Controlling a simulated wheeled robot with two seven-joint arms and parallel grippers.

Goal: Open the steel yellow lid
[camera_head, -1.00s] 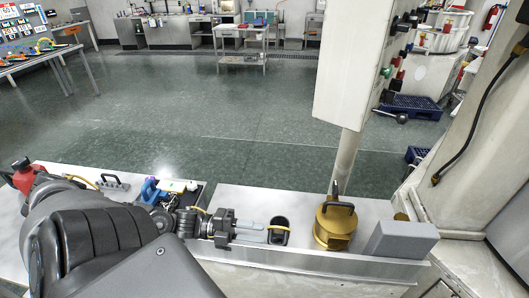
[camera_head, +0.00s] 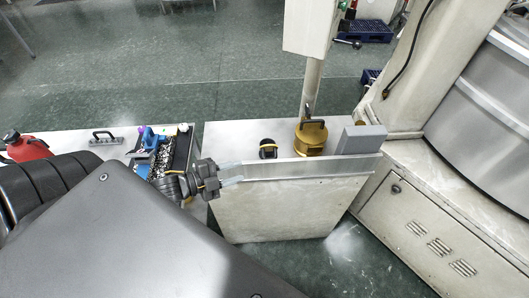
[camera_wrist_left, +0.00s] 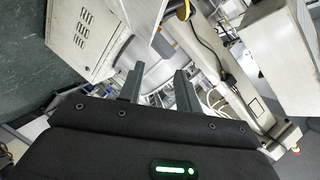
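A yellow-gold round metal piece with a black arched handle on top (camera_head: 311,140) stands upright on the steel worktop, right of centre in the head view. I cannot tell whether its top is a separate lid. My left gripper (camera_head: 232,174) is at the worktop's front left edge, left of the gold piece and clearly apart from it. In the left wrist view its two fingers (camera_wrist_left: 158,88) stand apart with nothing held between them. My right gripper is not in view.
A small black object (camera_head: 268,148) stands left of the gold piece, and a grey block (camera_head: 361,139) to its right. A post rises behind the gold piece. A dark tray (camera_head: 183,150) and a red can (camera_head: 27,149) are on the left. A white cabinet (camera_head: 430,235) stands at right.

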